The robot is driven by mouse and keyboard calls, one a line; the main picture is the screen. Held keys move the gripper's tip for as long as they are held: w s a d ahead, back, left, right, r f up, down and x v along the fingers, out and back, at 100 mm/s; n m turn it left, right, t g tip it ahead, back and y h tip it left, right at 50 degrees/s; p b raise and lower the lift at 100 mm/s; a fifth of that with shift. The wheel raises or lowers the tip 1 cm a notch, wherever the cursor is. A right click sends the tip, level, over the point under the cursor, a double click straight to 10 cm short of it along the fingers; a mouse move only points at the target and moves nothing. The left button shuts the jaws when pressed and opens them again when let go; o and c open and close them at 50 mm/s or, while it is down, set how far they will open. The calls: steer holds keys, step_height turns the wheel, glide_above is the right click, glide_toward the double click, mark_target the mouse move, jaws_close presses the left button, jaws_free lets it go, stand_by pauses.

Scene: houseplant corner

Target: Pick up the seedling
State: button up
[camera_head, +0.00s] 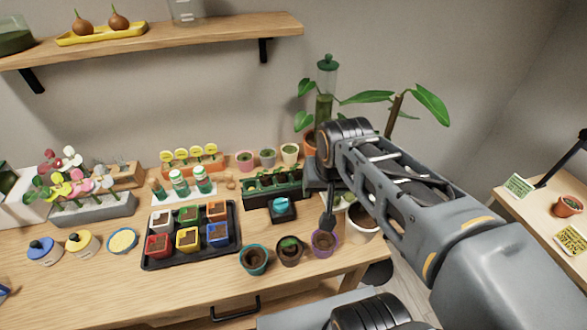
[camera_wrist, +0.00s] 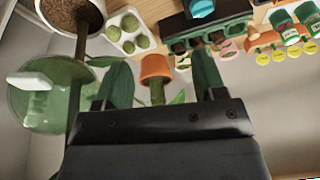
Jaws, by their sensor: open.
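A small green sprout (camera_head: 289,242) shows in a dark pot (camera_head: 290,255) at the front of the bench, between a teal pot (camera_head: 254,262) and a purple pot (camera_head: 324,244). A dark green cell tray (camera_head: 262,186) behind has small green growth in it, and I cannot tell which plant is the seedling. My gripper (camera_head: 318,180) is above the bench, right of the cell tray and behind the purple pot. In the wrist view my gripper (camera_wrist: 160,62) is open, its fingers apart. An orange pot (camera_wrist: 155,67) shows between them in the distance; nothing is visibly held.
A black tray of coloured pots (camera_head: 232,245) stands left of the front pots. A white pot (camera_head: 362,222) with a tall plant stands to the right under my arm. A green-capped bottle (camera_head: 326,85) is behind. A shelf (camera_head: 170,40) hangs above.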

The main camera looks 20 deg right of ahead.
steer(key=w+r+m+g+b, duration=0.1)
steer(key=w+m+g+b, duration=0.15)
steer(key=w+m, duration=0.6)
steer(key=m+g+b, duration=0.1)
steer(key=m+b, duration=0.3)
steer(key=m, duration=0.3)
glide_toward(297, 171)
step_height(297, 171, down, 4)
steer(key=shift+w+r+b, duration=0.15)
steer(key=shift+w+b, duration=0.05)
steer(key=shift+b, duration=0.45)
steer(key=shift+s+f, duration=0.1)
steer(key=shift+f, duration=2.8)
steer(key=c, duration=1)
